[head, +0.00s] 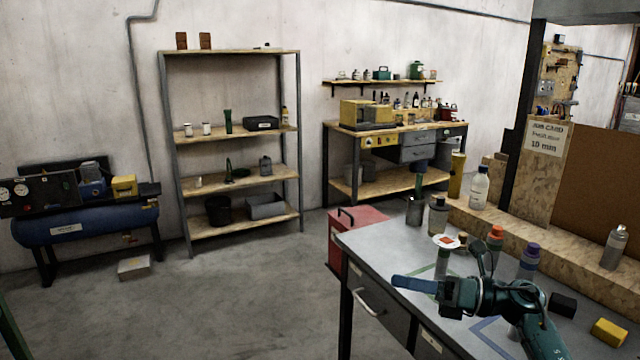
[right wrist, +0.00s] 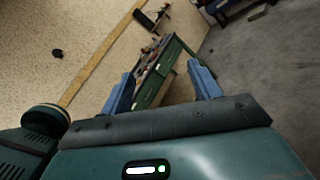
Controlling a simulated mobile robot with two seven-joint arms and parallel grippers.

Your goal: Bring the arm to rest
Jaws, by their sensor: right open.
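My right arm (head: 535,325) comes in from the lower right of the head view, over the grey workbench top. My right gripper (head: 402,282) points left above the bench's front edge, with its blue fingers seen edge-on. In the right wrist view the two blue fingers (right wrist: 162,82) stand wide apart with nothing held between them. My left gripper is in neither view.
The grey workbench (head: 385,245) carries several bottles, including an orange-capped one (head: 495,238) and a purple-capped one (head: 529,260) near my arm. A black block (head: 563,305) and a yellow block (head: 609,331) lie right. Open floor (head: 240,300) lies left.

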